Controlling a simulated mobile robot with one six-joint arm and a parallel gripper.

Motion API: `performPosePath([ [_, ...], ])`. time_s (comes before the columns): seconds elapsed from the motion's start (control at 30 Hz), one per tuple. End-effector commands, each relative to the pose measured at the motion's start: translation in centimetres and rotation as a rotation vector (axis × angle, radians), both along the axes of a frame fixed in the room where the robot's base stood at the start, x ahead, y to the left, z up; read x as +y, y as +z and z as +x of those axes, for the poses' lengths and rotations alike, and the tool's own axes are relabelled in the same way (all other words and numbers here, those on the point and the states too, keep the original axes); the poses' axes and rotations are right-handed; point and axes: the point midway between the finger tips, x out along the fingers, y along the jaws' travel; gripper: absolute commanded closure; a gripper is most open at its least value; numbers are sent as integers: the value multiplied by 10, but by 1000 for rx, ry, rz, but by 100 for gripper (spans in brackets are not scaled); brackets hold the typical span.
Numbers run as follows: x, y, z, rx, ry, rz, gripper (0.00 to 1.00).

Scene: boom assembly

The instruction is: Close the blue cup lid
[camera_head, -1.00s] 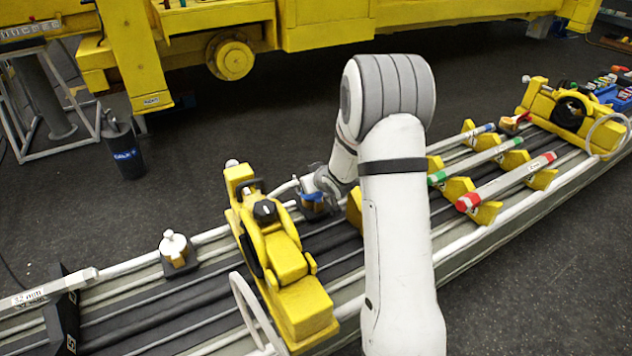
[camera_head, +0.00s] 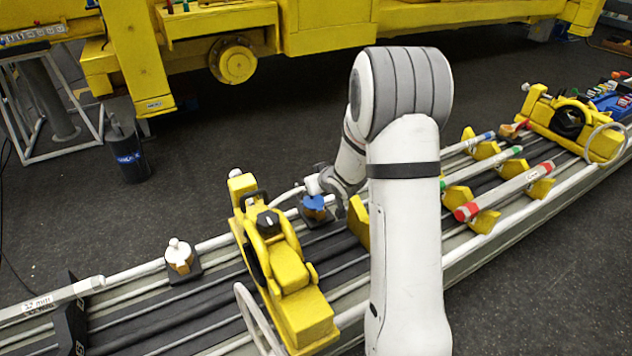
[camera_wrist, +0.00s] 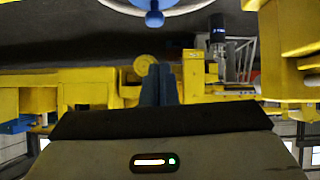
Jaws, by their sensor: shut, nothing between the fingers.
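The blue cup (camera_head: 314,213) stands on the rail table, left of my arm, with a yellow-brown body and its blue lid (camera_head: 313,201) on top. At this size I cannot tell whether the lid is fully seated. In the wrist view, a blue knob (camera_wrist: 153,19) shows at the top edge, in front of a pale, blue-edged round shape that is cut off. My gripper (camera_wrist: 159,68) has its blue-grey fingers together and empty, apart from the knob in that view. In the head view, my wrist is right beside and above the cup, and the fingertips are not clear.
A yellow clamp machine (camera_head: 285,265) stands left of the cup. A white-lidded cup (camera_head: 180,256) is further left. Colour-banded bars (camera_head: 505,192) lie on yellow holders to the right. A black bin (camera_head: 130,155) stands on the floor behind the table.

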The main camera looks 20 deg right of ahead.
Motion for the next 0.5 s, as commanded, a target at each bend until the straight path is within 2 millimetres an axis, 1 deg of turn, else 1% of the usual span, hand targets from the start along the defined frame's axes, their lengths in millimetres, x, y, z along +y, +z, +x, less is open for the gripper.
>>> performPosePath([
  [0.03,-3,5,-9,-3,-3,-2,100],
  [0.1,-5,15,-19,-4,-4,-1,100],
  [0.3,-10,40,-46,-4,-4,-1,100],
  [0.5,-14,55,-63,-1,-6,0,100],
])
